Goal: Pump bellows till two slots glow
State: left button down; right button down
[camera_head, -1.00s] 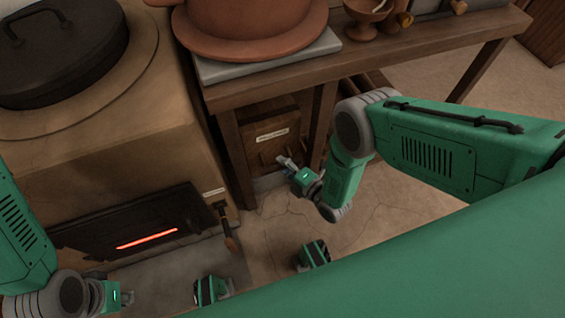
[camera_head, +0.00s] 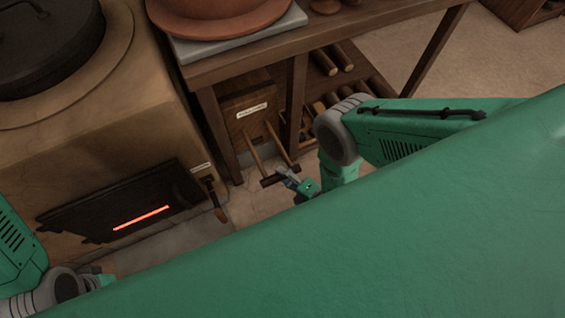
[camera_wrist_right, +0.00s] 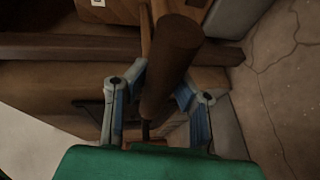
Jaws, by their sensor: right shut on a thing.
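The bellows box (camera_head: 245,108) is a labelled wooden box under the table. Two wooden rods (camera_head: 272,143) stick out of it to a dark wooden crossbar handle (camera_head: 269,181). My right gripper (camera_head: 285,176) is shut on this handle. In the right wrist view, the handle (camera_wrist_right: 170,60) runs between the two blue-grey fingers (camera_wrist_right: 160,90). The stove's dark door (camera_head: 100,210) shows one glowing orange-red slot (camera_head: 141,218); no second glowing slot shows. My left gripper (camera_head: 104,281) is at the lower left edge, its fingers not clear.
A small lever with a wooden handle (camera_head: 218,205) hangs beside the stove door. The table leg (camera_head: 293,105) stands close to my right arm. A clay pot (camera_head: 220,18) sits on a grey slab above. Cracked floor lies below. My green body hides the lower right.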

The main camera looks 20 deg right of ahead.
jog(key=c, duration=1.3)
grip_release()
jog(key=shift+f, duration=0.1)
jog(key=v, duration=1.2)
